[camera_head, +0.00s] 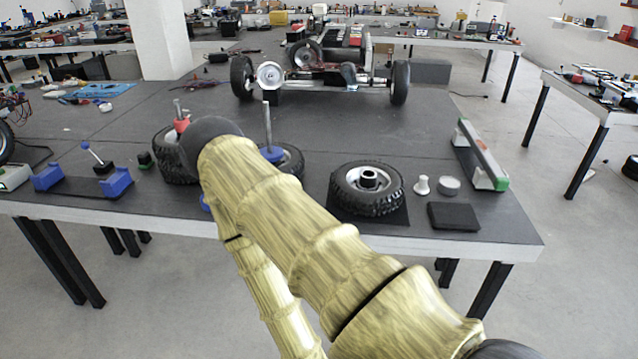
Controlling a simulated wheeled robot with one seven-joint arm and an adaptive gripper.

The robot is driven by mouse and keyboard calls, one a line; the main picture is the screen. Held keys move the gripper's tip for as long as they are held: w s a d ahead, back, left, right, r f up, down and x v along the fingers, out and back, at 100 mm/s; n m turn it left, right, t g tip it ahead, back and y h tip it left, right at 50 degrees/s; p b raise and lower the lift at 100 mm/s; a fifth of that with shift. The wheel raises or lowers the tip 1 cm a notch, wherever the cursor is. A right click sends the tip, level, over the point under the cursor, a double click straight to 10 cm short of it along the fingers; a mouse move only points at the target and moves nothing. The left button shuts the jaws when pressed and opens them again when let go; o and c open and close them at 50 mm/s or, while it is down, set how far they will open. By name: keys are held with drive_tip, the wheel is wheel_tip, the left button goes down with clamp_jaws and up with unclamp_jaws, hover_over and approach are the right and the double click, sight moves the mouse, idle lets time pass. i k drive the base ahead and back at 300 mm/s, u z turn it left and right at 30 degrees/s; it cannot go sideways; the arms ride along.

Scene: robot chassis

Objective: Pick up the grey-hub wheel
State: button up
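The grey-hub wheel (366,190) lies flat on a dark square pad near the front edge of the table, right of my arm. It has a black knobbly tyre, a pale grey hub and a dark green or black ring at its centre. A wheel with a blue hub (290,158) lies left of it with an upright metal rod, partly hidden by my arm. A wheel with a red part and a rod (166,157) lies further left, also partly covered. My gripper does not show; my arm crosses the lower middle of the view and hides part of the table.
A wheeled chassis (330,70) stands at the table's back. A white peg (422,186), a grey cylinder (449,187), a black block (453,217) and a long green-ended bar (481,154) sit right of the wheel. A blue-ended holder (84,184) lies left. The table's middle is clear.

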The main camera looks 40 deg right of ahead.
sight(365, 187)
drive_tip(key=u, duration=0.45)
drive_tip(key=i, duration=0.75)
drive_tip(key=z, duration=2.45)
